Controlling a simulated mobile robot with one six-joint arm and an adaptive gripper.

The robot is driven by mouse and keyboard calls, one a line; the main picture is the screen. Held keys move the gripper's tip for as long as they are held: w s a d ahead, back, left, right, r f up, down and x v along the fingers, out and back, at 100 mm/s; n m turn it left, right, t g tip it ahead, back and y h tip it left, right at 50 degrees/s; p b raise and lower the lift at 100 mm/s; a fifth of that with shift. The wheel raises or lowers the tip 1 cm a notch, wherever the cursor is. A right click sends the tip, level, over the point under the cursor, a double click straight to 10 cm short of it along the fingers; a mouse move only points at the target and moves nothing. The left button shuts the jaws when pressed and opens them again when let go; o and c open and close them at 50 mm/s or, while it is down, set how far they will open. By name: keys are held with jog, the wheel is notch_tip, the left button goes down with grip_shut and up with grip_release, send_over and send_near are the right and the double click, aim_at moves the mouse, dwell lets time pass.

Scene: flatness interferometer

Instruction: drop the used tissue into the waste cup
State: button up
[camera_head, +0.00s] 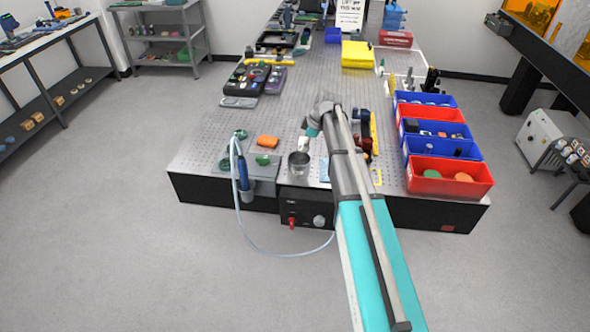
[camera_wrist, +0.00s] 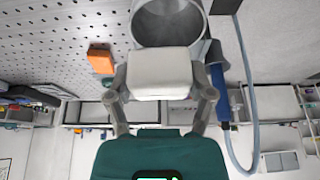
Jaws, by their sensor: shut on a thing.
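My gripper (camera_wrist: 160,88) is shut on a white, soft-edged block, the used tissue (camera_wrist: 158,68), with one finger on each side of it. In the head view the tissue (camera_head: 304,144) shows just behind the rim of the metal waste cup (camera_head: 299,166). The cup stands upright on the perforated table's near edge. In the wrist view the cup's round open mouth (camera_wrist: 168,12) is at the top, partly hidden by the tissue. The tissue appears outside the mouth, held up in the air. My arm hides part of the gripper in the head view.
An orange block (camera_head: 268,141) lies left of the cup. A blue pen-like tool (camera_head: 243,172) with a pale hose stands in a holder further left. Red and blue bins (camera_head: 450,176) line the right side. A black control box (camera_head: 306,208) is below the cup.

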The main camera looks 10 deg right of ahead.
jog(key=shift+f, duration=0.15)
jog(key=o, duration=1)
jog(key=shift+c, duration=0.2)
jog(key=shift+s, duration=0.25)
jog(key=shift+s+a, duration=0.1)
jog(key=shift+s, duration=0.15)
jog(key=s+a+f+m+g+h, duration=0.1)
jog(key=s+m+h, duration=0.3)
jog(key=s+m, duration=1)
jog(key=s, duration=1.4)
jog(key=shift+s+a+f, duration=0.15)
jog(key=shift+s+f, duration=0.05)
jog(key=shift+s, duration=0.05)
